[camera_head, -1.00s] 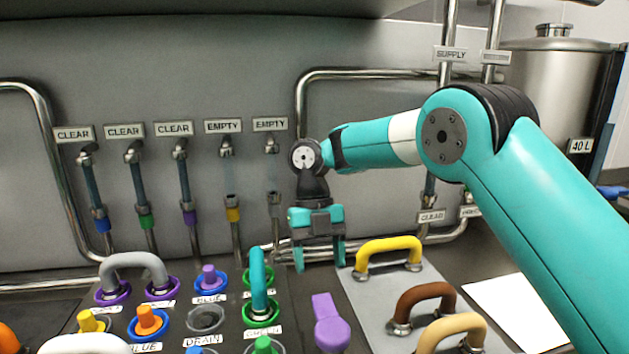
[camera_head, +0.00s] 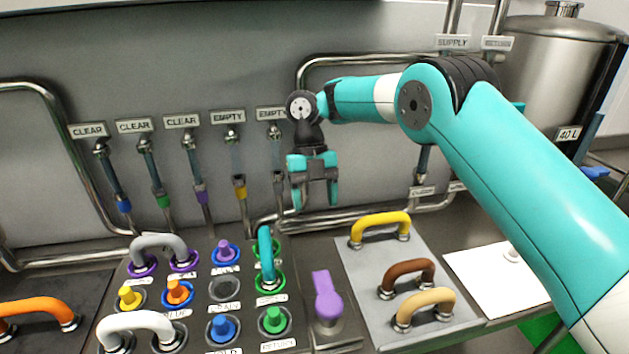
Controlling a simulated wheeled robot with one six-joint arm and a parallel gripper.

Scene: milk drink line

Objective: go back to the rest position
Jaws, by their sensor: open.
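My gripper (camera_head: 315,197) hangs from the teal arm with its two fingers pointing down. The fingers are apart, with nothing between them. It is in the air in front of the back wall, right of the "EMPTY" labels, above and behind the purple lever (camera_head: 325,296). It touches none of the handles or plugs that I can see.
A port panel below left holds a grey bend (camera_head: 158,241), a teal bend (camera_head: 266,254), a white bend (camera_head: 140,321) and coloured plugs. A grey plate (camera_head: 372,297) carries yellow (camera_head: 380,222), brown and tan handles. An orange handle (camera_head: 38,303) lies far left. Steel pipes run behind.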

